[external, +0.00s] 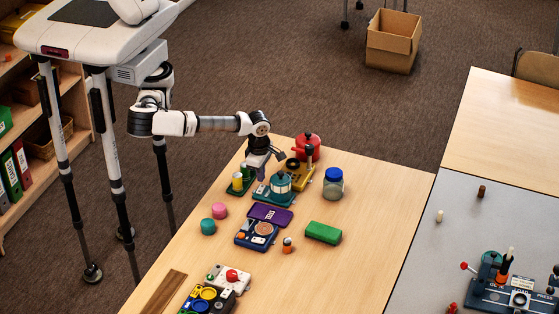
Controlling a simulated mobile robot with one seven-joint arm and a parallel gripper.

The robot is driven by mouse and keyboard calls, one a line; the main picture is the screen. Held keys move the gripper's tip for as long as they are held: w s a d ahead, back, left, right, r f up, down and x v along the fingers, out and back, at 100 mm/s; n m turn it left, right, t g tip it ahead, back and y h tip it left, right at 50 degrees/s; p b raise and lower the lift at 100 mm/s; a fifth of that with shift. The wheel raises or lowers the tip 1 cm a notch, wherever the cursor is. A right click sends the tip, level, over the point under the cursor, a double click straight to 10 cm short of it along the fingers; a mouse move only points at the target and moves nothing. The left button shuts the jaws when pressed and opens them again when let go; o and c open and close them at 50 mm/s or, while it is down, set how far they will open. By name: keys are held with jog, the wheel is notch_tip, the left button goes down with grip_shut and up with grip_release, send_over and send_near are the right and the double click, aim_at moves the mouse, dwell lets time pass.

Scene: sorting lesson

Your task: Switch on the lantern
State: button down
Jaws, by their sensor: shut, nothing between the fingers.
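What looks like the lantern (280,184), a small teal body with a pale band on a dark teal base, stands upright on the near wooden table. My gripper (268,168) is shut and empty, pointing down just behind and above the lantern, a little to its left. I cannot tell from this view whether the fingertips touch it. The lantern's switch is too small to make out, and I cannot tell whether it is lit.
Close around stand a red pot (307,146), a yellow device (298,174), a blue-lidded jar (333,187) and a green base with a yellow cylinder (238,182). In front lie a purple case (270,216) and a green block (323,233). The table's right side is clear.

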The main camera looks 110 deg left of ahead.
aim_at(260, 190)
notch_tip(260, 190, up, 11)
jog(key=b, duration=0.1)
jog(key=shift+d, duration=0.45)
